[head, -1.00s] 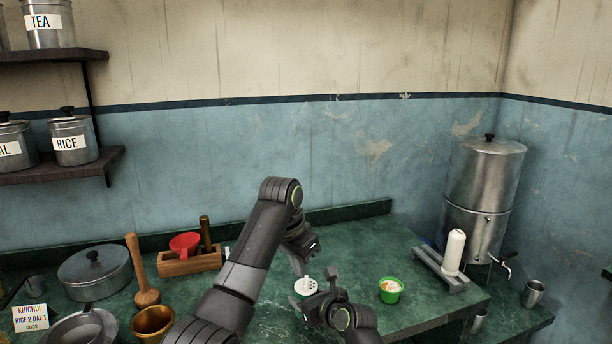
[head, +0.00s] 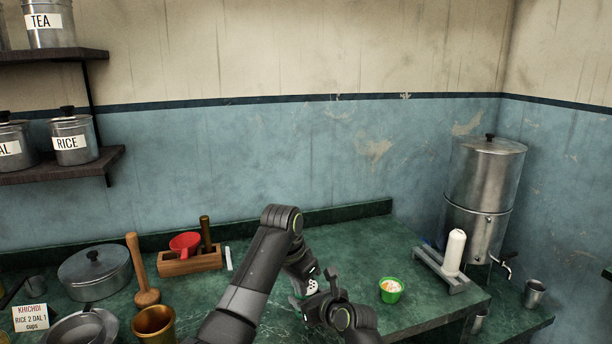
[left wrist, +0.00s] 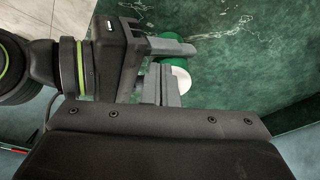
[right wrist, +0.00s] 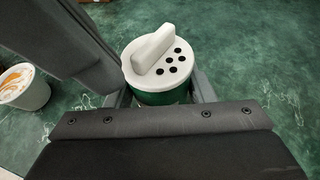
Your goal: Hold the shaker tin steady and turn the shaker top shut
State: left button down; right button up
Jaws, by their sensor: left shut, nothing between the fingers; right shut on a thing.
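The shaker tin is green, with a white shaker top that has a raised fin and several dark holes. In the right wrist view the tin (right wrist: 160,98) stands upright between the fingers of my right gripper (right wrist: 160,92), which is shut on it, and the top (right wrist: 150,55) sits on it. In the head view the top (head: 312,287) is partly hidden behind my grippers. My left gripper (head: 312,272) is shut and empty, right beside the top. The left wrist view shows the white top (left wrist: 181,79) close by its fingers; I cannot tell whether they touch.
A green tub with pale and orange contents (head: 391,290) stands to the right of the shaker. A grey stand with a white cylinder (head: 454,252) and a steel urn (head: 483,190) are further right. A wooden rack (head: 190,262) and brass pot (head: 154,325) lie left. The counter behind is clear.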

pick_arm(q)
jog(key=shift+w, duration=0.25)
jog(key=shift+w+a, duration=0.3)
jog(key=shift+a, duration=0.1)
pick_arm(e)
jog(key=shift+a, duration=0.1)
dwell(0.4)
pick_arm(q)
jog(key=shift+w+a+r, duration=0.1)
jog(key=shift+w+a, duration=0.1)
jog(key=shift+w, duration=0.05)
jog(key=shift+w+a, duration=0.2)
jog(key=shift+w, duration=0.05)
jog(key=shift+a, duration=0.1)
jog(key=shift+w+v, duration=0.15)
jog(key=shift+v, duration=1.35)
jog(key=shift+w+v, duration=0.15)
jog(key=shift+v, duration=1.3)
jog(key=shift+r, duration=0.1)
